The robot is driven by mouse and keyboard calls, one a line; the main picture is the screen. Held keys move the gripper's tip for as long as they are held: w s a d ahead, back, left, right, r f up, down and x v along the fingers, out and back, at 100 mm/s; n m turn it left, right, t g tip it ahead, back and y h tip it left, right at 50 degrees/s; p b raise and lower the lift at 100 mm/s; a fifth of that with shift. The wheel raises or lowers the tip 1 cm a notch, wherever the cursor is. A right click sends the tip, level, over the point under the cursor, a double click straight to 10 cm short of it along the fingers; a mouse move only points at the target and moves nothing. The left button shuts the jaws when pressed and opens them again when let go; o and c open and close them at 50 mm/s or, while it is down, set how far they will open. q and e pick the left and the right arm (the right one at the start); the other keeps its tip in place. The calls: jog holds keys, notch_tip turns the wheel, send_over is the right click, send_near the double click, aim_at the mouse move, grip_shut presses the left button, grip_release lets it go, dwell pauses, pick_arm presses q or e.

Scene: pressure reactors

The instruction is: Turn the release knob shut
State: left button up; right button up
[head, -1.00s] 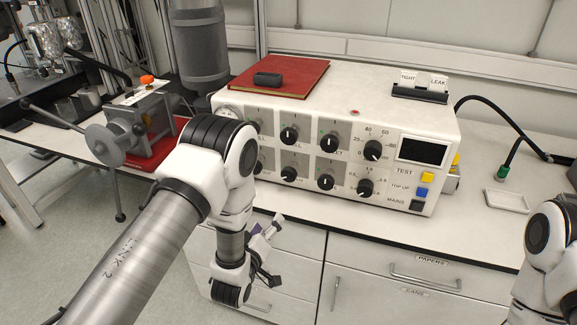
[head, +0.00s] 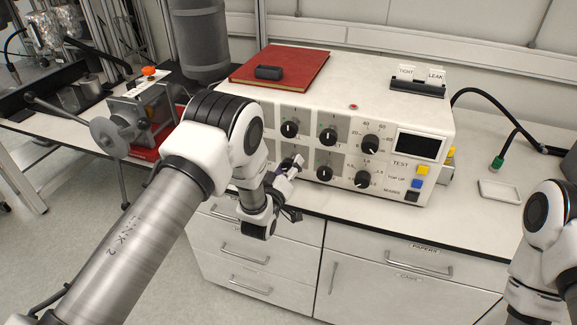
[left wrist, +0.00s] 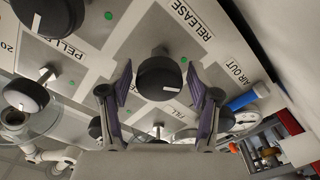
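The release knob (left wrist: 160,77) is a round black knob with a white pointer mark, under the word RELEASE on the panel, in the left wrist view. My left gripper (left wrist: 160,72) is open, with one finger on each side of the knob in that view. I cannot tell whether the fingers touch it. In the head view my left gripper (head: 291,166) is at the lower row of the white console (head: 400,95) and hides the release knob. My right arm shows at the right edge, but its gripper is out of view.
Other black knobs surround it, such as the pellet-side knob (left wrist: 27,94) and an upper knob (head: 327,136). A blue fitting (left wrist: 243,101) sits by AIR OUT. A red book (head: 281,80) lies on the console. A white tray (head: 500,191) is on the counter at right.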

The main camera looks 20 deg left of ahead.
pick_arm(q)
jog(key=c, duration=0.7)
jog(key=shift+o, duration=0.2)
jog(key=m+b, duration=0.3)
jog(key=m, duration=0.2)
jog(key=shift+f+b, duration=0.15)
jog(key=shift+b, duration=0.2)
jog(key=m+b, duration=0.3)
jog(key=m, duration=0.3)
jog(key=shift+b, duration=0.4)
jog(key=m+b, duration=0.3)
jog(key=m, duration=0.3)
jog(key=shift+m+b, duration=0.35)
jog(key=shift+m, duration=0.05)
jog(key=m+b, duration=0.1)
jog(key=m, duration=0.2)
jog(key=shift+b, duration=0.4)
jog(key=shift+m+b, duration=0.55)
jog(key=shift+m, duration=0.95)
